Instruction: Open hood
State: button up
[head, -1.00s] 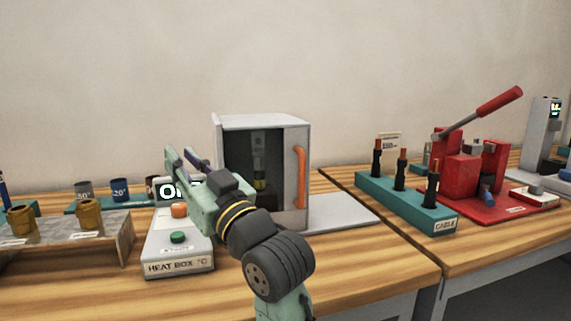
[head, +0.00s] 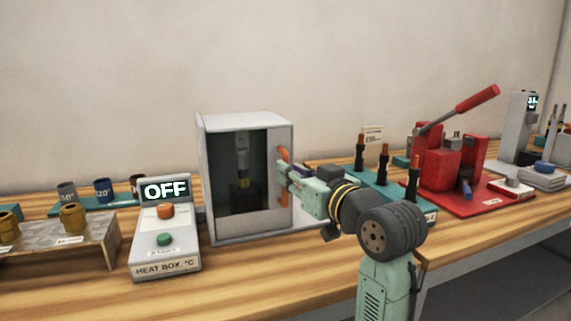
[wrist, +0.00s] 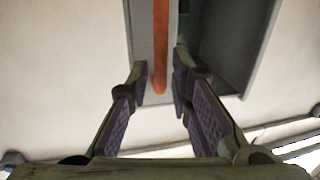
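The hood is the door of a grey cabinet (head: 204,185), with a dark window (head: 262,190) and an upright orange handle (head: 283,158) on its right edge. The hood looks closed. My gripper (head: 287,174) is at the handle, reaching in from the right and covering the handle's middle part. In the wrist view the handle (wrist: 160,45) runs down between the two fingertips of my gripper (wrist: 160,78). The fingers are spread, with a gap showing on either side of the handle. Whether either pad touches it is not clear.
The heat box control (head: 166,235), reading OFF, stands left of the cabinet, beside a block with brown bushings (head: 73,219). The wooden bench (head: 262,268) in front of the cabinet is clear.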

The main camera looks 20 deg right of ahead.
aim_at(286, 200)
jog(key=shift+w+a, duration=0.2)
jog(key=shift+w, duration=0.6)
jog(key=shift+w+a, duration=0.15)
jog(key=shift+w, duration=0.65)
grip_shut()
